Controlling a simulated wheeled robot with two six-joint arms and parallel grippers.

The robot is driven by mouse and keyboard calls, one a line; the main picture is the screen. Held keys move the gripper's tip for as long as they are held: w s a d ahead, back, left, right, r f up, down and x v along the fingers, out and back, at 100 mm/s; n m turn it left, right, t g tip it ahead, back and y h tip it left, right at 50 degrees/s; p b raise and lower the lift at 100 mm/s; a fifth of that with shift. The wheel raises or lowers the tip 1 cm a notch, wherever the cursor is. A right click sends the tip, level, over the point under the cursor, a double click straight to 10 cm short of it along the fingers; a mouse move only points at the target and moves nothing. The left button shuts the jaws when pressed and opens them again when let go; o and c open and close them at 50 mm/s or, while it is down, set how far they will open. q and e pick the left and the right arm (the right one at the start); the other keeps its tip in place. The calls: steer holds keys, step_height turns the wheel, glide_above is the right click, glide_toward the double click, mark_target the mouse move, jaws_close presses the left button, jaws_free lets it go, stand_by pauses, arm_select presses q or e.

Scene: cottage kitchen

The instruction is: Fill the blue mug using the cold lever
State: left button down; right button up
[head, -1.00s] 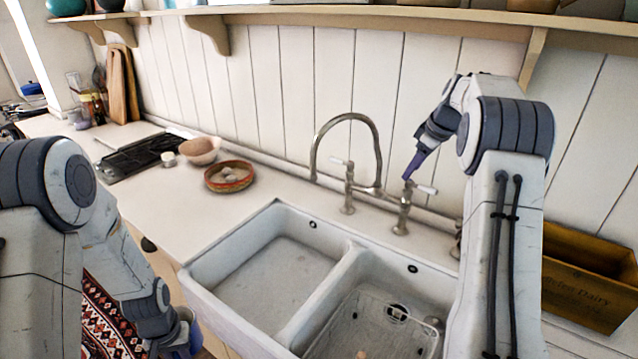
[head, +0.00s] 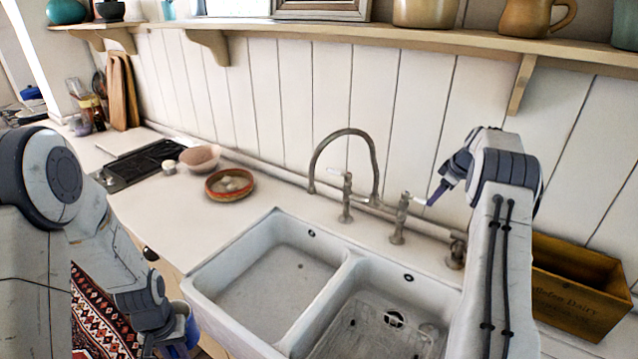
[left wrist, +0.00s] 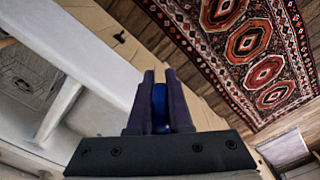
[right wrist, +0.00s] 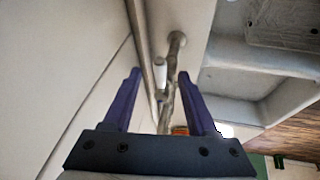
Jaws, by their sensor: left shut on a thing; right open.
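The blue mug (head: 193,334) is low at the left in the head view, mostly hidden by my left gripper (head: 165,341). A strip of blue (left wrist: 160,106) shows between the left fingers, which are shut on it. The mug is beside the sink front, away from the tap. The arched metal tap (head: 376,165) stands behind the sink with a left white lever (head: 337,173) and a right white lever (head: 417,200). My right gripper (head: 430,204) is open at the outer end of the right lever. A white lever handle (right wrist: 160,75) shows between its fingers. Contact is unclear.
The double white sink (head: 252,270) lies below the tap. A yellow wooden box (head: 580,292) stands right of my right arm. A red-rimmed bowl (head: 230,184) and a pink bowl (head: 200,158) sit on the left counter. A shelf (head: 400,37) runs above.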

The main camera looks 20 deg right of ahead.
mark_target(416, 200)
steer(key=shift+p+x, duration=0.4)
steer(key=shift+x, duration=1.2)
jaws_close()
steer(key=shift+r, duration=0.1)
